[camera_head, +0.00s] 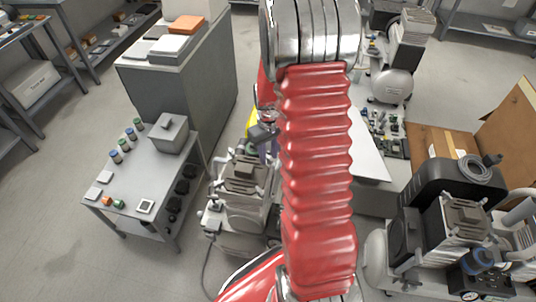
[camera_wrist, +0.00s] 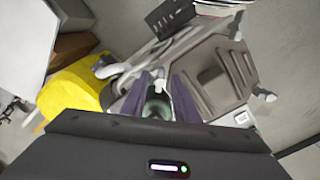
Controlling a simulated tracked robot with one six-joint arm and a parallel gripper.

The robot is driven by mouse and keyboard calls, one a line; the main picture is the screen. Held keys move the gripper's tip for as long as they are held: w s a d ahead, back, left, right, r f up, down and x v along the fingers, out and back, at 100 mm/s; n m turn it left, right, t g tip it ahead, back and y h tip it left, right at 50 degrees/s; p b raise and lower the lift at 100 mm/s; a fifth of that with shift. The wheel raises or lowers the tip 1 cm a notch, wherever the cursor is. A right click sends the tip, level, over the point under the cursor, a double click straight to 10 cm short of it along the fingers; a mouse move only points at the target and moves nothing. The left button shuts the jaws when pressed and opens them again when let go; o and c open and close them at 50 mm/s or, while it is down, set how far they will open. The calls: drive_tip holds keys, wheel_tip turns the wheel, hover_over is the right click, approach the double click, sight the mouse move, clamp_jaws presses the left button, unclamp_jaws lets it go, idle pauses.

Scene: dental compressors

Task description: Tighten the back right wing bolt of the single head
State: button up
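The single head (camera_head: 245,174) is a grey finned block on a compressor left of my red arm in the head view. It fills the middle of the wrist view (camera_wrist: 212,75). My gripper (camera_wrist: 160,98) has two dark purple fingers spread apart over one edge of the head. A pale wing bolt (camera_wrist: 159,80) shows between the fingers; whether they touch it is unclear. Other pale wing bolts show at the head's far corner (camera_wrist: 237,27) and right corner (camera_wrist: 266,95). In the head view my arm partly hides the gripper.
A yellow object (camera_wrist: 75,88) lies beside the head in the wrist view. A grey side table (camera_head: 140,185) with small jars stands left. Another compressor (camera_head: 460,215) stands right, near an open cardboard box (camera_head: 445,142). The floor at lower left is clear.

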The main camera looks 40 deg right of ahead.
drive_tip(key=shift+c, duration=0.7)
clamp_jaws()
drive_tip(key=shift+a, duration=0.15)
